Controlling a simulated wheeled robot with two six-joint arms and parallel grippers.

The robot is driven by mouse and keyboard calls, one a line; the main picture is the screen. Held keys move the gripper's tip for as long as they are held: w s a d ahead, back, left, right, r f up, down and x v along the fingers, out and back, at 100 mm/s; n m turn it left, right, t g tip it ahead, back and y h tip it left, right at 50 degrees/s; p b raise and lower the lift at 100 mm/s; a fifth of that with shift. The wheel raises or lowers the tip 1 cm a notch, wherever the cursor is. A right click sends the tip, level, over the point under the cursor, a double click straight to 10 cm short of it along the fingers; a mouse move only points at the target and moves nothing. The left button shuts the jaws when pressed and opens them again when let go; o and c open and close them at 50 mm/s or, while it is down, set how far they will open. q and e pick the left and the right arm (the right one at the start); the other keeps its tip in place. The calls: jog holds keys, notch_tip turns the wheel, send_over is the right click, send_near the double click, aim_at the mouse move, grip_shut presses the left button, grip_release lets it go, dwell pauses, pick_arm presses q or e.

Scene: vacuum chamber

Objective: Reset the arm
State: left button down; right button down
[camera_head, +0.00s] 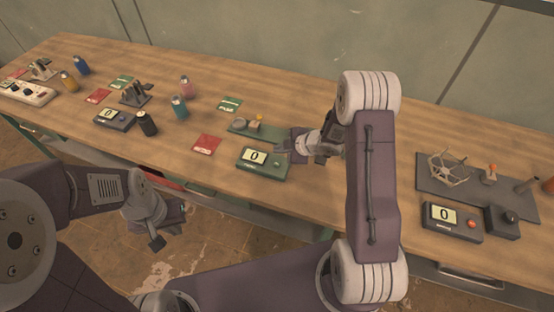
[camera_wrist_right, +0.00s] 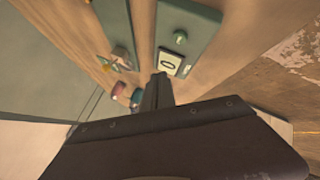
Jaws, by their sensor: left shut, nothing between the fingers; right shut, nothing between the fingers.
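My right gripper (camera_head: 284,146) is shut and empty above the wooden bench (camera_head: 330,195), just behind and right of a green device with a display reading 0 (camera_head: 262,163). In the right wrist view its closed fingers (camera_wrist_right: 157,90) point toward that green device (camera_wrist_right: 190,35). My right arm rises in a bend across the middle of the head view. My left gripper (camera_head: 157,243) is shut and empty, low in front of the bench's front edge, over the floor.
A green board with small parts (camera_head: 245,129) lies behind the green device. A red card (camera_head: 207,145) lies to its left. Several bottles, cards and a dark display device (camera_head: 115,118) stand further left. At right are a grey mat (camera_head: 440,190) with a wire frame and another display device (camera_head: 452,221).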

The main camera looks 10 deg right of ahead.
dwell(0.3)
dwell(0.5)
jog(key=w+a+r+t, duration=0.2)
jog(key=a+r, duration=0.2)
jog(key=r, duration=0.5)
jog(key=s+d+r+m+h, duration=0.3)
jog(key=s+r+m, duration=0.1)
jog(key=r+m, duration=0.1)
jog(key=s+d+f+m+g, duration=0.1)
jog(key=s+f+m+g, duration=0.1)
jog(key=s+m, duration=0.2)
jog(key=s+d+f+m+g+h, duration=0.1)
jog(key=s+f+m+g, duration=0.1)
jog(key=s, duration=0.8)
jog(key=s+f+m+g+h, duration=0.1)
jog(key=s+f+m+g, duration=0.1)
jog(key=s+m+g, duration=0.2)
jog(key=s+m, duration=0.2)
jog(key=s, duration=0.1)
jog(key=shift+s+d+f, duration=0.35)
jog(key=shift+s+d, duration=0.05)
